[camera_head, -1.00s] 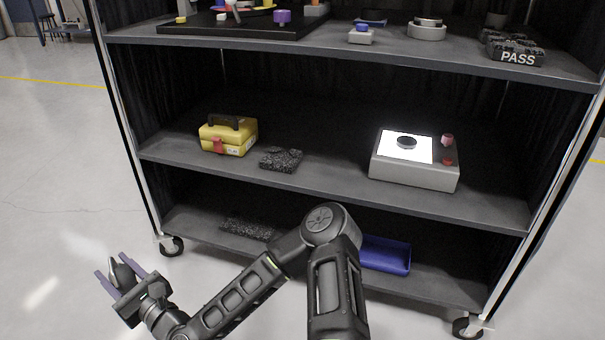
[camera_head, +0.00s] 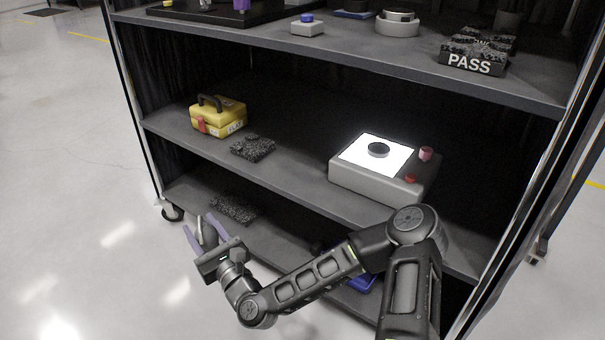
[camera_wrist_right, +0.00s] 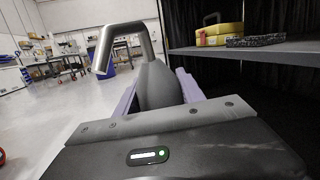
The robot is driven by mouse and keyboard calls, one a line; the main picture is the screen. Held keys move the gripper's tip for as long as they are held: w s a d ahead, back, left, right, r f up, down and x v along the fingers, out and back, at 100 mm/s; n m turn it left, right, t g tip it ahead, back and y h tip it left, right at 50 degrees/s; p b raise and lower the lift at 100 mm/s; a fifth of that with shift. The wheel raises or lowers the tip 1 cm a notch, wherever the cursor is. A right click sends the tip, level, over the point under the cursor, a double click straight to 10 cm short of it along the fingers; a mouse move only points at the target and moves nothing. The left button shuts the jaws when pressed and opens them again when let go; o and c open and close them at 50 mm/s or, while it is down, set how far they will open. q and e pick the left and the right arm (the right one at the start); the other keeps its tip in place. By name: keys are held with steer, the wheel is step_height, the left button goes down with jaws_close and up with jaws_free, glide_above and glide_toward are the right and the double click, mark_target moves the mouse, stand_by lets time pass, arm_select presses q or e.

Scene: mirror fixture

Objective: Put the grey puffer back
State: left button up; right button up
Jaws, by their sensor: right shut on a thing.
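The grey puffer (camera_head: 208,235) is between the purple fingers of my right gripper (camera_head: 199,224), in front of the lower left of the shelf cart. In the right wrist view the puffer's rounded grey bulb (camera_wrist_right: 158,87) sits between the two fingers, which are shut on it. A bent grey tube (camera_wrist_right: 125,32) shows above the bulb; I cannot tell whether it belongs to the puffer. The gripper is outside the shelves, clear of their edges. My left gripper is not in view.
The middle shelf (camera_head: 290,178) holds a yellow case (camera_head: 220,120), a dark speckled pad (camera_head: 253,148) and a grey box with a lit top (camera_head: 352,185). Another speckled pad (camera_head: 234,208) lies on the bottom shelf, near a blue bin (camera_head: 362,284) partly behind my arm. Stacked PASS blocks (camera_head: 474,64) are above.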

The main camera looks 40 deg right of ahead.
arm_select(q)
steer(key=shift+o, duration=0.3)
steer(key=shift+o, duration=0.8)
arm_select(e)
steer(key=shift+w+a, duration=0.1)
steer(key=shift+a, duration=0.05)
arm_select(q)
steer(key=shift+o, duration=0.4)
arm_select(e)
steer(key=shift+w+a+r, duration=0.1)
steer(key=shift+a+r, duration=0.1)
steer(key=shift+a, duration=0.2)
steer(key=w+d+r+m+g+h, duration=0.1)
steer(key=w+d+r+m+h, duration=0.35)
steer(key=w+d+r, duration=0.35)
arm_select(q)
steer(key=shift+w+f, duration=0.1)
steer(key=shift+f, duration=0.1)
arm_select(e)
steer(key=s+d+r+m+g+h, duration=0.1)
steer(key=d+r+m+g+h, duration=0.2)
steer(key=d, duration=0.8)
steer(key=s+d+r+m+g+h, duration=0.2)
steer(key=d+r+h, duration=0.3)
steer(key=d, duration=0.6)
steer(key=shift+s+d+r+m+g+h, duration=0.15)
steer(key=shift+d+r+m+g+h, duration=0.2)
steer(key=shift+g, duration=0.45)
